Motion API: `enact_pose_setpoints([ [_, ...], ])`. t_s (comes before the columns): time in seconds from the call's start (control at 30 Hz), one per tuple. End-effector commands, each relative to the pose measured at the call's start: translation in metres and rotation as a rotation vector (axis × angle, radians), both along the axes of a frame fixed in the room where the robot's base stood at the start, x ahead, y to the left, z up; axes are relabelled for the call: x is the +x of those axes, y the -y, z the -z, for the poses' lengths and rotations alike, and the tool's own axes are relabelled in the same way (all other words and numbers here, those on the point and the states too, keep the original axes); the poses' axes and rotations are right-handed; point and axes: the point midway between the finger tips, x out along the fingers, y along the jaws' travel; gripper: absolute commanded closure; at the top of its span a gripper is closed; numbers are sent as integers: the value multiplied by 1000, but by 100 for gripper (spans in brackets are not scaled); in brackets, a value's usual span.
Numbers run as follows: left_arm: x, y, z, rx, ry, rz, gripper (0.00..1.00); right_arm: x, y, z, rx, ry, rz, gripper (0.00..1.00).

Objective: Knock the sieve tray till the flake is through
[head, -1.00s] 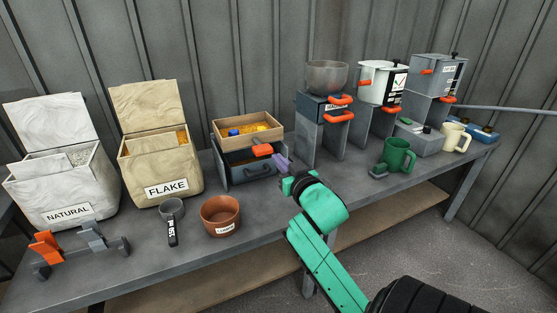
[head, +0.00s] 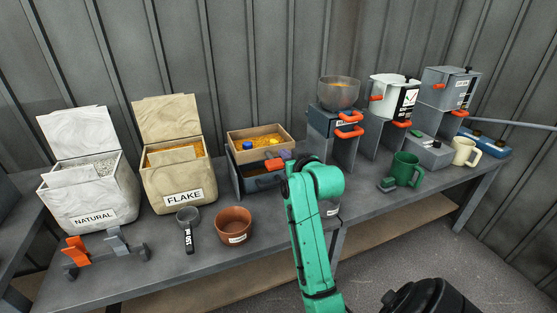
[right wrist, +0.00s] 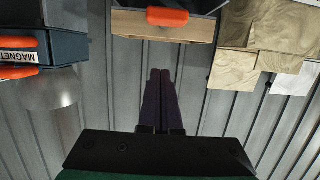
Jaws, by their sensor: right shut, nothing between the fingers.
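The wooden sieve tray (head: 287,147) sits over a dark blue box (head: 262,181) at the back of the bench. Orange flake (head: 260,138) lies in it with a blue piece (head: 248,146) and a yellow piece. An orange handle (head: 274,163) is on its front; it also shows in the right wrist view (right wrist: 167,17). My right gripper (head: 284,155) has purple fingers and is shut and empty, beside the handle at the tray's front right. In the right wrist view its fingertips (right wrist: 160,71) appear short of the tray's front wall. My left gripper is out of view.
The NATURAL bin (head: 88,190) and FLAKE bin (head: 178,178) stand left. A clear hopper (head: 340,93) on the magnet unit, white pot (head: 394,98) and green mug (head: 405,169) stand right.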

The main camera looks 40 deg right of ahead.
Motion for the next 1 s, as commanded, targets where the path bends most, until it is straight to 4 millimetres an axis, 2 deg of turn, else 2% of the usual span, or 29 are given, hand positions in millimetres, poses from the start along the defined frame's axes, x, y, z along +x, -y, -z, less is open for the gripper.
enact_pose_setpoints([
  [0.27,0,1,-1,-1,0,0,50,55,19,15,1,-1,0,100],
  [0.33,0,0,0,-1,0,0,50,52,18,33,2,-2,-1,100],
  [0.5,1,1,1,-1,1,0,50,52,18,51,1,0,0,100],
  [0.87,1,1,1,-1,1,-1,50,51,18,55,-1,1,1,100],
  [1.0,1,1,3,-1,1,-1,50,48,17,73,-1,-4,0,100],
])
